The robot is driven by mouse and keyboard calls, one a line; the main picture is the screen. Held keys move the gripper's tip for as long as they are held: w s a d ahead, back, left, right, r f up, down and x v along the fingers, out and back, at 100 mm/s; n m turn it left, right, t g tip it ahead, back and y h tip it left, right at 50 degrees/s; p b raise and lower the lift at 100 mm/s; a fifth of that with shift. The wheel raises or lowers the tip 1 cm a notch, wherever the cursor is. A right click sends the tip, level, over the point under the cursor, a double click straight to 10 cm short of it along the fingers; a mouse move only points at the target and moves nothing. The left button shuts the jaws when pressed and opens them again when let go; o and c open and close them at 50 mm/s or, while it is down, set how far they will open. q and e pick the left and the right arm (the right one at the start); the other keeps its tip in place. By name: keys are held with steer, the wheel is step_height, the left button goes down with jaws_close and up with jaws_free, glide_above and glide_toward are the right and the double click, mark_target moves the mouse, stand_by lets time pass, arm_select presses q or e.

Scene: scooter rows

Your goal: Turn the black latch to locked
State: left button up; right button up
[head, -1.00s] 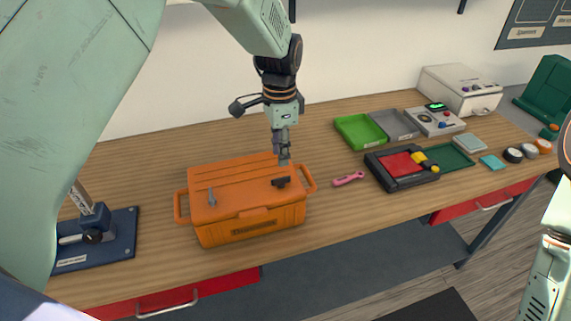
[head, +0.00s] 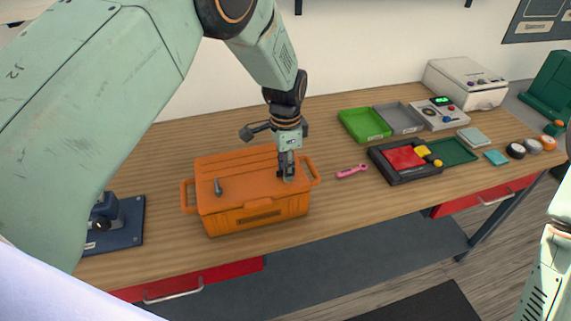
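An orange toolbox (head: 231,219) with side handles sits on the wooden workbench. A grey latch (head: 218,187) stands on the left part of its lid. My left gripper (head: 287,173) points down from above onto the right part of the lid, at the spot where the black latch showed earlier. The black latch is now hidden by the gripper's fingers. I cannot tell whether the fingers are closed on it or only around or against it. My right arm shows at the right edge, but its gripper is out of view.
A pink tool (head: 352,171) lies right of the toolbox. Beyond it are a black tray (head: 397,179) with red and yellow parts, a green tray (head: 364,125) and a grey tray (head: 399,117). A dark blue fixture (head: 122,230) stands at left. Bench in front of the toolbox is clear.

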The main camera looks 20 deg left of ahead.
arm_select(q)
steer(key=shift+d, duration=0.15)
steer(key=shift+c, duration=0.9)
steer(key=shift+w+a+f, duration=0.2)
steer(key=shift+w+a, duration=0.05)
steer(key=shift+w, duration=0.05)
jaws_close()
steer(key=shift+s+r, duration=0.1)
